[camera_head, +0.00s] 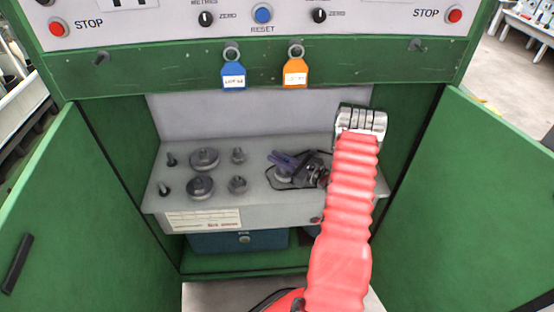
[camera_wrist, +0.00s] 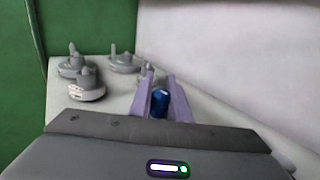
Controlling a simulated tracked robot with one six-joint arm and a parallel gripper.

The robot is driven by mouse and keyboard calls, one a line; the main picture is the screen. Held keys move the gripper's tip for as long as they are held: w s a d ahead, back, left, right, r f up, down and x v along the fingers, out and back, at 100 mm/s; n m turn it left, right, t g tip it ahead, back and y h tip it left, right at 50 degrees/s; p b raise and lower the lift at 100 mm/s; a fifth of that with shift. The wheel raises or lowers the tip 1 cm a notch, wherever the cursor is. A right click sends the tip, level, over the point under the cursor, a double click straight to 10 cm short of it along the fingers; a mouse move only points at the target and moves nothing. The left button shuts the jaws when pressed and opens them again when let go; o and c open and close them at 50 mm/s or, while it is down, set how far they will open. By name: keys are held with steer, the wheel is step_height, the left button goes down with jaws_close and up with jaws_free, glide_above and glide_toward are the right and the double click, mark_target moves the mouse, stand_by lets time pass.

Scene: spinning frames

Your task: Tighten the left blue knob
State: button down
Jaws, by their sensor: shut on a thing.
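My gripper (camera_head: 279,158) reaches low over the grey shelf in the open green cabinet, its purple fingers pointing left. In the wrist view, the two purple fingers (camera_wrist: 161,92) stand either side of a small dark blue knob (camera_wrist: 160,104), and they are shut on it. The knob cannot be made out in the head view, and its lower part is hidden by my gripper body in the wrist view. Whether it is seated in anything, and how far it has turned, I cannot tell. No second blue knob shows on the shelf.
Several grey knobs and discs (camera_head: 203,159) stand left of my gripper on the shelf (camera_head: 250,215). The cabinet's green doors (camera_head: 70,210) are open on both sides. Above hang a blue tag (camera_head: 233,76) and an orange tag (camera_head: 295,73), below a panel with a blue reset button (camera_head: 263,14).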

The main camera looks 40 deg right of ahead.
steer(key=m+h, duration=0.1)
steer(key=h, duration=0.1)
steer(key=d+m+h, duration=0.1)
steer(key=m+h, duration=0.1)
steer(key=h, duration=0.1)
steer(key=shift+t, duration=0.4)
steer(key=m+h, duration=0.1)
steer(key=h, duration=0.1)
steer(key=d+m+h, duration=0.1)
steer(key=m+h, duration=0.1)
steer(key=h, duration=0.1)
steer(key=shift+g, duration=0.3)
steer(key=shift+s+d+m+g+h, duration=0.15)
steer(key=shift+d+m+g+h, duration=0.15)
steer(key=shift+m+h, duration=0.45)
steer(key=shift+s+d+m+g+h, duration=0.15)
steer(key=shift+d+m+g+h, duration=0.1)
steer(key=shift+m+h, duration=0.45)
steer(key=shift+d+h, duration=0.1)
steer(key=shift+h, duration=0.15)
steer(key=c, duration=1.7)
jaws_free()
steer(key=shift+o, duration=0.2)
steer(key=shift+a, duration=0.2)
steer(key=v, duration=1.3)
steer(key=shift+s, duration=0.35)
